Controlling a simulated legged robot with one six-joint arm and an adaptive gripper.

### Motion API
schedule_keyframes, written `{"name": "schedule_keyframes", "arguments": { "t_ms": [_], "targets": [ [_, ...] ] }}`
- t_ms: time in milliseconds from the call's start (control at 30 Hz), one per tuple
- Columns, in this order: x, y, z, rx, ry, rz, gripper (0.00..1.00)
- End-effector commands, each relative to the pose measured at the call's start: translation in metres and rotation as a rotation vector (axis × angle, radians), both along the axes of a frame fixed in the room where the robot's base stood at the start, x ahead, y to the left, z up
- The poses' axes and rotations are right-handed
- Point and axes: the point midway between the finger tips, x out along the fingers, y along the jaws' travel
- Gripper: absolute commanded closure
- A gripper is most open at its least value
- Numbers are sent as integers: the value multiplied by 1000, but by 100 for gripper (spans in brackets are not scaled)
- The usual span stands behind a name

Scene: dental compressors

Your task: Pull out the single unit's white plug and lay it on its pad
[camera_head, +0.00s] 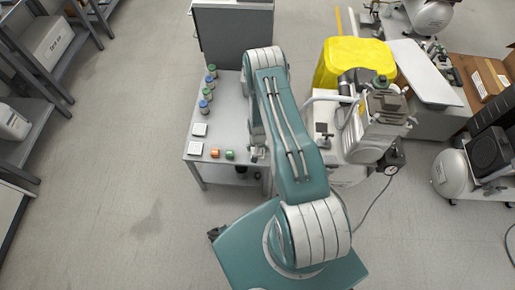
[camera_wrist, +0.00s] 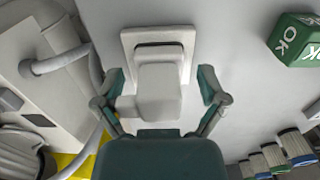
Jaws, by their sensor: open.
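A white, blocky plug (camera_wrist: 158,98) shows in the wrist view, in front of a square white plate (camera_wrist: 130,45) with a dark slot. I cannot tell whether the plug is seated in that plate. My gripper (camera_wrist: 163,92) is open, with one finger on each side of the plug; I see no clear contact. In the head view my gripper (camera_head: 257,154) is small, at the right front part of the grey bench (camera_head: 220,110). Two small white squares (camera_head: 200,129) (camera_head: 195,148) lie at the bench's left; I cannot tell which is the pad.
An orange block (camera_head: 215,153) and a green block (camera_head: 230,155) stand left of my gripper; the green one reads OK in the wrist view (camera_wrist: 296,42). Several vials (camera_head: 207,92) line the bench's left side. A compressor (camera_head: 375,125) and yellow container (camera_head: 335,58) stand right.

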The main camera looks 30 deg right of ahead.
Motion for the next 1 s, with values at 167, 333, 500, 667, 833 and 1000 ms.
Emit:
{"name": "schedule_keyframes", "arguments": {
  "t_ms": [167, 333, 500, 667, 833, 1000],
  "targets": [
    [0, 0, 0, 0, 0, 0, 9],
    [0, 0, 0, 0, 0, 0, 9],
    [0, 0, 0, 0, 0, 0, 9],
    [0, 0, 0, 0, 0, 0, 62],
    [0, 0, 0, 0, 0, 0, 100],
    [0, 0, 2, 0, 0, 0, 100]
  ]
}}
